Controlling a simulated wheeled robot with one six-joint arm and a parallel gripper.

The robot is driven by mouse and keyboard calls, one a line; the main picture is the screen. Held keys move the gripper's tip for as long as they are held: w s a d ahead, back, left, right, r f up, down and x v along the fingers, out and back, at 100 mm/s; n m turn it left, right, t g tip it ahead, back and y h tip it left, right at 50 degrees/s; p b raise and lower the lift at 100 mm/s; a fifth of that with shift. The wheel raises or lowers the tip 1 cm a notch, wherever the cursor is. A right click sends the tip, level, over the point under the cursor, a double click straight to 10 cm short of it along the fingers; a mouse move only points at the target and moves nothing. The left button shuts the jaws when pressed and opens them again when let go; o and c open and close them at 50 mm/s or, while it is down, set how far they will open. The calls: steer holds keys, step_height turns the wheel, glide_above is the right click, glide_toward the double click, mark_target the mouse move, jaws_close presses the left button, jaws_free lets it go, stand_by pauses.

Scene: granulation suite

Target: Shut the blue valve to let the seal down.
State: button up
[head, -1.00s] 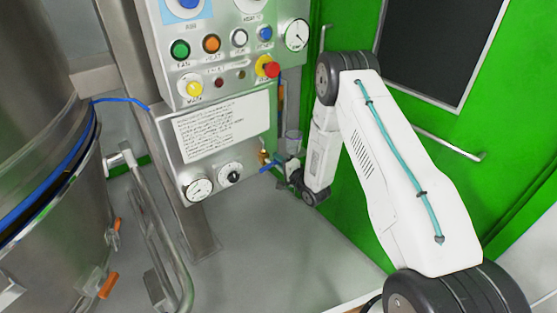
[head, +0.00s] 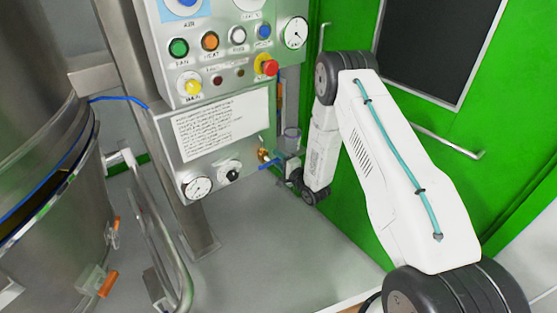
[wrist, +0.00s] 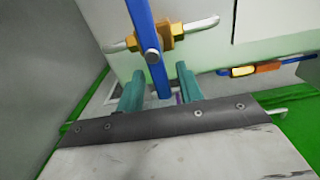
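The blue valve handle (wrist: 146,30) is a flat bar on a brass valve body (wrist: 170,32). In the wrist view it lies crosswise to the silver pipe. Its lower end reaches between the two teal fingers of my gripper (wrist: 160,72), with a gap on each side. My gripper is open. In the head view the blue handle (head: 269,165) shows at the panel's lower right corner, close to my gripper (head: 287,168), whose fingers are hard to make out there. On the steel vessel (head: 60,230), a dark gap and a thin blue seal (head: 70,178) run under the rim.
The control panel (head: 225,125) carries buttons, a red emergency knob (head: 270,68), gauges and a small black knob (head: 232,174). A green door (head: 350,210) stands behind my arm. A bent steel pipe (head: 160,230) stands before the vessel. The floor below the panel is clear.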

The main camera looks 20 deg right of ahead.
steer(key=v, duration=0.7)
steer(key=shift+s, duration=0.35)
steer(key=shift+r, duration=0.1)
